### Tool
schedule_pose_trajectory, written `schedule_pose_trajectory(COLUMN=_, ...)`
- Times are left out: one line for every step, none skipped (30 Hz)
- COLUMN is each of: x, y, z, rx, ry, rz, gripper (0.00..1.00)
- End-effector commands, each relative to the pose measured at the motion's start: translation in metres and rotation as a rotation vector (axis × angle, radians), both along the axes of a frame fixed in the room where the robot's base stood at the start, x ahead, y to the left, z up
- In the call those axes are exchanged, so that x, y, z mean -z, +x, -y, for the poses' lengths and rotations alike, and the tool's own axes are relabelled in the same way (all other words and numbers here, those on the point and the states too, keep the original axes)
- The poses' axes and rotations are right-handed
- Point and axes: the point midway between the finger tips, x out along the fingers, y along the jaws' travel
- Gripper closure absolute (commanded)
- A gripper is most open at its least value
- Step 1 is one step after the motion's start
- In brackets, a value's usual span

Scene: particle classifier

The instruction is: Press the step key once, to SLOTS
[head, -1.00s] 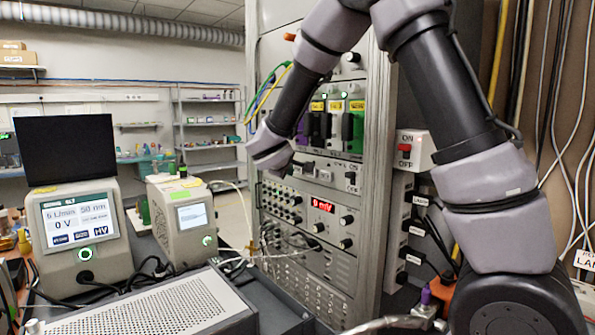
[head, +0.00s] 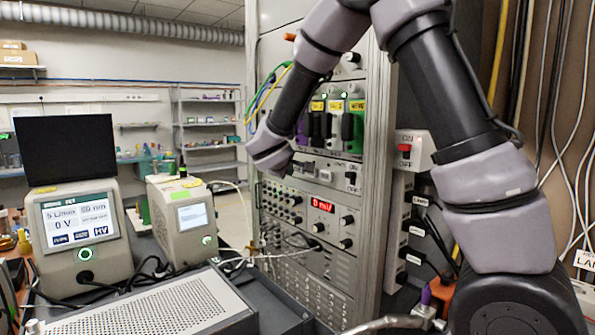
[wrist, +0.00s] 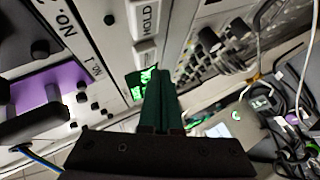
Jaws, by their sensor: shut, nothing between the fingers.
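My gripper (wrist: 157,74) is shut and empty in the wrist view, its two dark green fingers side by side and pointing at a pale rack panel. Beside the fingertips is a small display with green lit characters (wrist: 142,82), partly covered and too small to read. Just above it is a white key (wrist: 145,52) whose lettering I cannot make out. I cannot tell whether the fingertips touch the panel. In the head view my wrist is in front of the rack panel (head: 325,172) and mostly hides the fingers.
The instrument rack (head: 372,200) has knobs, cables and a red-lit meter (head: 323,206) below the wrist. A purple module (wrist: 55,85) juts out at left in the wrist view. A grey monitor unit (head: 75,235) and a smaller grey box (head: 185,225) stand left of the rack.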

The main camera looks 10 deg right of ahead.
Motion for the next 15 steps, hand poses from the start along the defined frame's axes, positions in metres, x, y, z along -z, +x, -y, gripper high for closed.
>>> schedule_pose_trajectory(x=0.0, y=0.0, z=0.0, rx=0.0, ry=0.0, rz=0.0, gripper=1.0)
schedule_pose_trajectory(x=0.0, y=0.0, z=0.0, rx=0.0, ry=0.0, rz=0.0, gripper=1.0)
schedule_pose_trajectory(x=0.0, y=0.0, z=0.0, rx=0.0, ry=0.0, rz=0.0, gripper=1.0)
schedule_pose_trajectory(x=0.0, y=0.0, z=0.0, rx=0.0, ry=0.0, rz=0.0, gripper=1.0)
schedule_pose_trajectory(x=0.0, y=0.0, z=0.0, rx=0.0, ry=0.0, rz=0.0, gripper=1.0)
schedule_pose_trajectory(x=0.0001, y=0.0, z=0.0001, rx=0.0, ry=0.0, rz=0.0, gripper=1.0)
schedule_pose_trajectory(x=0.0, y=0.0002, z=0.0003, rx=0.0, ry=0.0, rz=0.0, gripper=1.0)
schedule_pose_trajectory(x=0.0, y=0.0004, z=0.0006, rx=0.0, ry=0.0, rz=0.0, gripper=1.0)
schedule_pose_trajectory(x=-0.0001, y=0.0009, z=0.0014, rx=0.0, ry=0.0, rz=0.0, gripper=1.0)
schedule_pose_trajectory(x=0.0, y=0.0014, z=0.0021, rx=0.0, ry=0.0, rz=0.0, gripper=1.0)
schedule_pose_trajectory(x=-0.0002, y=0.0019, z=0.0029, rx=0.0, ry=0.0, rz=0.0, gripper=1.0)
schedule_pose_trajectory(x=-0.0002, y=0.0026, z=0.0041, rx=0.0, ry=0.0, rz=0.0, gripper=1.0)
schedule_pose_trajectory(x=-0.0002, y=0.0033, z=0.005, rx=0.0, ry=0.0, rz=0.0, gripper=1.0)
schedule_pose_trajectory(x=-0.0002, y=0.0038, z=0.0059, rx=0.0, ry=0.0, rz=0.0, gripper=1.0)
schedule_pose_trajectory(x=-0.0002, y=0.0043, z=0.0068, rx=0.0, ry=0.0, rz=0.0, gripper=1.0)
